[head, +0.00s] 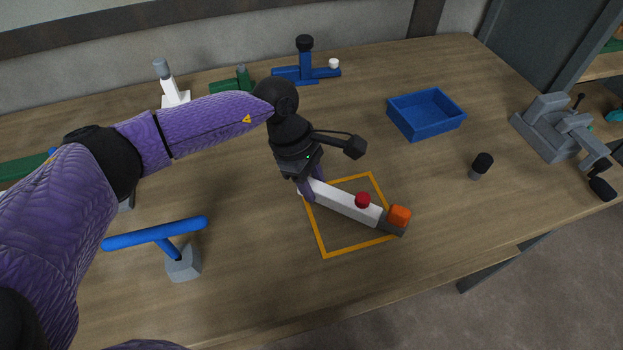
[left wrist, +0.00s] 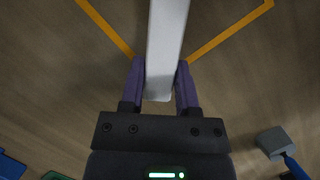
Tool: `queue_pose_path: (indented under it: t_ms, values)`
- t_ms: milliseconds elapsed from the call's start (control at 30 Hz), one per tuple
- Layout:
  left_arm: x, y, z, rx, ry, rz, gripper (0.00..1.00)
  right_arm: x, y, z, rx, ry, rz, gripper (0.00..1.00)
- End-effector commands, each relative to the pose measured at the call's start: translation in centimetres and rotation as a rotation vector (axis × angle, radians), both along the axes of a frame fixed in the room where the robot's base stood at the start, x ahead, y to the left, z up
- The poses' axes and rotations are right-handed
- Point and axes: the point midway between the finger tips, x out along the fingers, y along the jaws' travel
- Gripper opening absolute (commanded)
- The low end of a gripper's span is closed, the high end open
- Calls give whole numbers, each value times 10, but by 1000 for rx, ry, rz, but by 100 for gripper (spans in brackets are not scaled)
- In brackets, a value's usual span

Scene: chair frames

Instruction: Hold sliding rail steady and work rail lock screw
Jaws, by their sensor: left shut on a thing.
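The sliding rail is a white bar (head: 338,199) lying across the orange outlined square on the table, with a dark grey piece (head: 393,228) at its right end. A red round knob (head: 362,200) sits on the rail, and an orange knob (head: 400,215) sits at the grey end. I cannot tell which knob is the lock screw. My left gripper (head: 306,190) is shut on the rail's left end. In the left wrist view, the purple fingers (left wrist: 160,82) press both sides of the white bar (left wrist: 166,35). My right gripper is in neither view.
A blue tray (head: 456,123) stands empty at back right. A black-topped grey cylinder (head: 481,166) and a grey vise (head: 548,128) are at the right. A blue bar on a grey block (head: 184,264) is at front left. Blue, green and white fixtures stand along the back.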

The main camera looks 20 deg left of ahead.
Motion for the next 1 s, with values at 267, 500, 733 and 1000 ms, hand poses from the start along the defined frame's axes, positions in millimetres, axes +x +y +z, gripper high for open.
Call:
queue_pose_path:
  t_ms: [267, 500, 733, 1000]
  values:
    - [0, 0, 0, 0, 0, 0, 0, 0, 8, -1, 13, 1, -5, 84]
    - [0, 0, 0, 0, 0, 0, 0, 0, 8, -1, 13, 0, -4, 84]
    - [0, 0, -1, 1, 1, 0, 0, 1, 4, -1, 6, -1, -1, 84]
    - [0, 0, -1, 1, 1, 0, 0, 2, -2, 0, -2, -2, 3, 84]
